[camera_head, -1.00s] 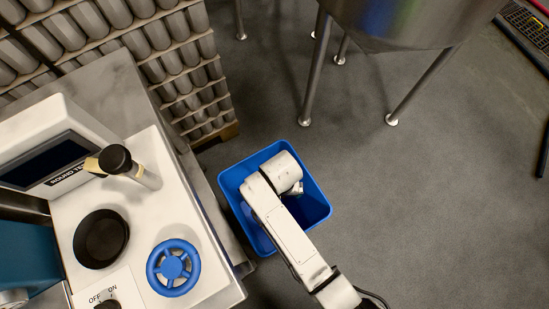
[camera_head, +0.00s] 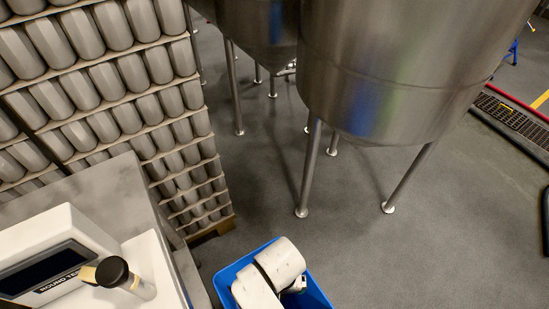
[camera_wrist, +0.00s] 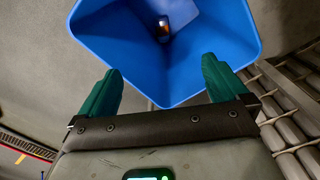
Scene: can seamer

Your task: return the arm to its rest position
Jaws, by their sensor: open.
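My gripper (camera_wrist: 162,95) shows in the wrist view with its two green fingers spread wide apart and nothing between them. It points toward the blue bin (camera_wrist: 115,32), whose open top lies beyond the fingertips. A small dark can-like object with an orange patch (camera_wrist: 164,27) lies inside the bin. In the head view, my white arm covers part of the blue bin (camera_head: 230,272) at the bottom edge, and my fingers are hidden there.
Large steel tanks (camera_head: 400,70) on legs stand at the back. Grey floor is clear to the right of the bin.

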